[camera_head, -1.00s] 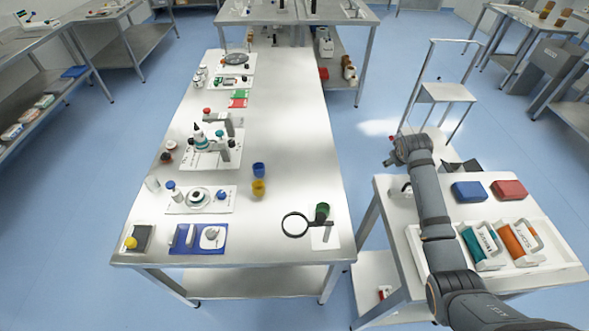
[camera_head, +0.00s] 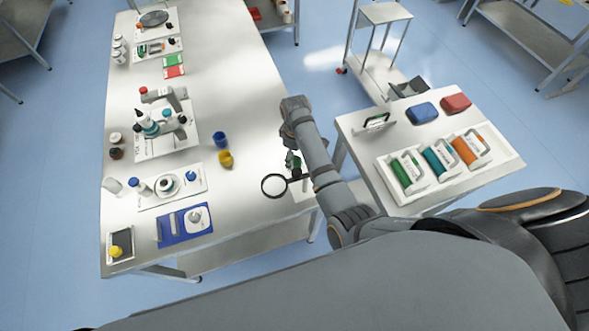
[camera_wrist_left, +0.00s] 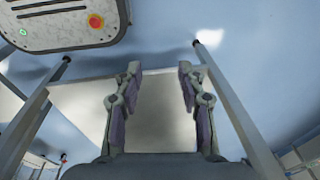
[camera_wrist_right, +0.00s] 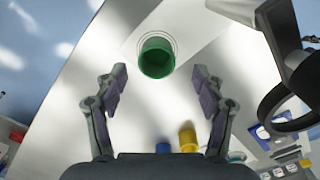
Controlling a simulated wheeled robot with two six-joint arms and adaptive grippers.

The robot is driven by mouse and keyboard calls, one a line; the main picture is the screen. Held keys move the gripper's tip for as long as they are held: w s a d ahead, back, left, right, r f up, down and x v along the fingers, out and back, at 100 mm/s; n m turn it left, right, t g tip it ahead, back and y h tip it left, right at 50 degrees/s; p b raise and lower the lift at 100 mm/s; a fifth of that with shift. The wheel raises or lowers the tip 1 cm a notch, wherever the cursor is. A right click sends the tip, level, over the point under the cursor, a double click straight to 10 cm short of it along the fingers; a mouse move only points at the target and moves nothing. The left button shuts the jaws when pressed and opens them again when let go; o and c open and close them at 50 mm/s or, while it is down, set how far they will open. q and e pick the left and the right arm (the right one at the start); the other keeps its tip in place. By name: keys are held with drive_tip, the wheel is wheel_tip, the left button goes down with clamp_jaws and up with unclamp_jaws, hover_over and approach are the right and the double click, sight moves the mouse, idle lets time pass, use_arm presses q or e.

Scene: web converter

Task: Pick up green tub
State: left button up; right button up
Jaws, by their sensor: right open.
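The green tub (camera_wrist_right: 157,58) stands upright on a white patch of the long table. In the right wrist view it lies just beyond my right gripper (camera_wrist_right: 159,82), centred between the open fingers, with nothing held. In the head view my right gripper (camera_head: 291,160) is over the table's near right corner and mostly covers the tub. Whether it touches the tub I cannot tell. My left gripper (camera_wrist_left: 160,78) is open and empty in the left wrist view, and I do not see it in the head view.
A black-rimmed magnifier (camera_head: 273,186) stands right beside the tub and shows close on the right wrist view's right side (camera_wrist_right: 285,70). A blue tub (camera_head: 220,139) and a yellow tub (camera_head: 226,160) stand further left. A side table (camera_head: 440,195) with coloured bins is on the right.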

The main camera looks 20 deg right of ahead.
sight(295, 161)
drive_tip(key=shift+f, duration=0.1)
drive_tip(key=f+b, duration=0.1)
drive_tip(key=b, duration=0.1)
drive_tip(key=f+b, duration=0.2)
drive_tip(key=b, duration=0.1)
drive_tip(key=f+b, duration=0.2)
drive_tip(key=shift+w, duration=0.3)
drive_tip(key=shift+f+b, duration=0.2)
drive_tip(key=shift+b, duration=0.4)
drive_tip(key=shift+r, duration=0.25)
drive_tip(key=c, duration=1.1)
